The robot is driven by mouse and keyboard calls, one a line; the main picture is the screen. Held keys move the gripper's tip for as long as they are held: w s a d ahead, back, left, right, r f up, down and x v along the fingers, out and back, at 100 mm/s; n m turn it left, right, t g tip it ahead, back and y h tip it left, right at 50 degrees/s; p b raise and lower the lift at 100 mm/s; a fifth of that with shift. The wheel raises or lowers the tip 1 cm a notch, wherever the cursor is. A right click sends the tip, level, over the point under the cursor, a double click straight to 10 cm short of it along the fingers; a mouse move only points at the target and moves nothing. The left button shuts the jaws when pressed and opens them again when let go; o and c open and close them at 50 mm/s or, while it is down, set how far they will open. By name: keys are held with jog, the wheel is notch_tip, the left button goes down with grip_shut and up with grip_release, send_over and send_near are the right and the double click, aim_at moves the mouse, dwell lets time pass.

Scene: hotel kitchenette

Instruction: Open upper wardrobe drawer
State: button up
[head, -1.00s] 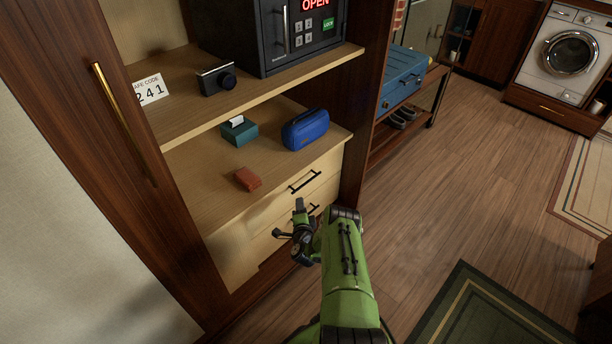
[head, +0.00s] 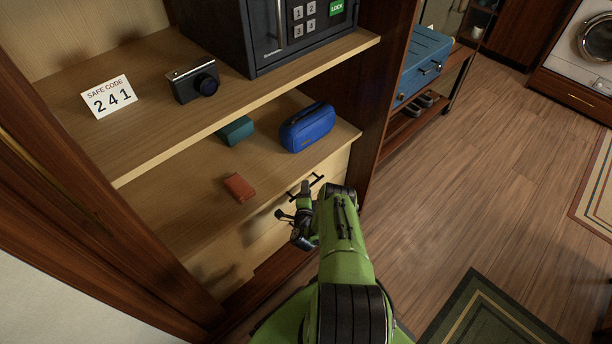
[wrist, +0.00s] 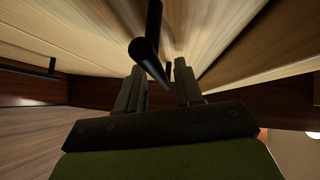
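The wardrobe's upper drawer (head: 338,168) has a pale wood front under the lower shelf. It looks closed. Its black bar handle (head: 318,179) is partly hidden behind my gripper (head: 293,203). In the wrist view, my gripper (wrist: 160,68) has its two fingers apart, with a gap between them. A black handle bar (wrist: 146,52) crosses in front of that gap, close to the fingertips. I cannot tell whether it touches a finger. Another black handle (wrist: 52,66) shows farther left in the wrist view. My arm hides much of the lower drawer front in the head view.
The lower shelf holds a red-brown block (head: 239,187), a teal box (head: 236,130) and a blue pouch (head: 307,127). Above are a camera (head: 193,83), a code card (head: 109,97) and a safe (head: 290,40). Open wood floor (head: 480,170) lies right.

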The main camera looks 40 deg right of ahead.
jog(key=shift+w+d, duration=0.3)
jog(key=shift+w, duration=0.05)
grip_shut()
jog(key=shift+s, duration=0.1)
